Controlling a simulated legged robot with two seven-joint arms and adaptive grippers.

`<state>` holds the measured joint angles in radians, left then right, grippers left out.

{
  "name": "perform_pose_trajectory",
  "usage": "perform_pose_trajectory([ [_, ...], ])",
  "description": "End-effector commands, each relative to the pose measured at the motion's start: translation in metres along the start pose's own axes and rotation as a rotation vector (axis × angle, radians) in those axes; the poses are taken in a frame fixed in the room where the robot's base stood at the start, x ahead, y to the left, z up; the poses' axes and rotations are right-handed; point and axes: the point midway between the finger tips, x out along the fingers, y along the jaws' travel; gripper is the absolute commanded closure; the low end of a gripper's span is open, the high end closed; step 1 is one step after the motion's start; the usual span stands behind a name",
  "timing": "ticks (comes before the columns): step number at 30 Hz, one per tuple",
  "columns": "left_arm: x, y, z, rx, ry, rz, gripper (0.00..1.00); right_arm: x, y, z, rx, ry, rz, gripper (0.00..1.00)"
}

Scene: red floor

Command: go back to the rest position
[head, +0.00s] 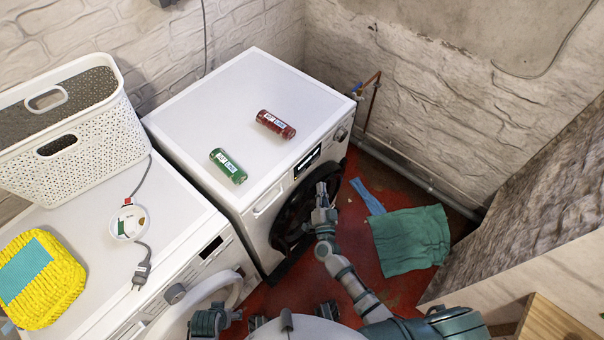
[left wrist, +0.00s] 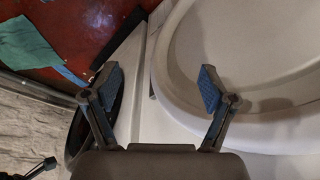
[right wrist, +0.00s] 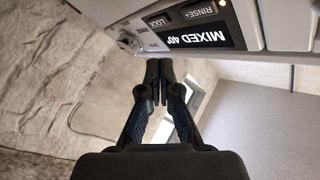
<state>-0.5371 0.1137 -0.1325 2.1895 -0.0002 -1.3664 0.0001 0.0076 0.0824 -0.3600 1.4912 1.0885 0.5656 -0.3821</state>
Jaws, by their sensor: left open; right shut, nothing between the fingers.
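My right gripper (head: 323,196) is in front of the right washing machine (head: 222,100), beside its dark door. In the right wrist view its fingers (right wrist: 159,72) are shut with nothing between them, below the machine's display panel (right wrist: 190,35). My left gripper (head: 212,322) is low in the head view, by the left machine's round white door. In the left wrist view its fingers (left wrist: 158,85) are wide apart and empty, with the pale round door (left wrist: 168,45) close by.
A red can (head: 276,124) and a green can (head: 228,166) lie on the right machine. A white basket (head: 100,150), a yellow sponge-like pad (head: 62,290) and a plug with cable (head: 141,271) are on the left machine. A green cloth (head: 410,240) lies on the red floor.

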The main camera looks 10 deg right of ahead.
Motion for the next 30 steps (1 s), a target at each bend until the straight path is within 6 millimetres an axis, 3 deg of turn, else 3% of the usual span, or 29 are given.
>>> perform_pose_trajectory([
  [13, 0.001, 0.000, 0.000, 0.000, -0.001, 0.000, 0.16, -0.001, 0.000, 0.002, -0.004, -0.009, -0.004, 1.00],
  [17, 0.018, 0.001, 0.004, 0.001, -0.010, 0.001, 0.16, -0.020, 0.002, 0.028, -0.065, -0.133, -0.052, 1.00],
  [20, 0.045, 0.002, 0.013, 0.004, -0.023, 0.003, 0.16, -0.059, 0.015, 0.075, -0.170, -0.360, -0.106, 1.00],
  [24, 0.085, 0.004, 0.031, 0.007, -0.039, 0.005, 0.16, -0.145, 0.060, 0.139, -0.335, -0.748, -0.113, 1.00],
  [27, 0.109, 0.005, 0.045, 0.010, -0.050, 0.006, 0.16, -0.212, 0.103, 0.165, -0.442, -1.005, -0.062, 1.00],
  [30, 0.128, 0.006, 0.059, 0.012, -0.058, 0.008, 0.16, -0.278, 0.146, 0.173, -0.540, -1.230, 0.017, 1.00],
])
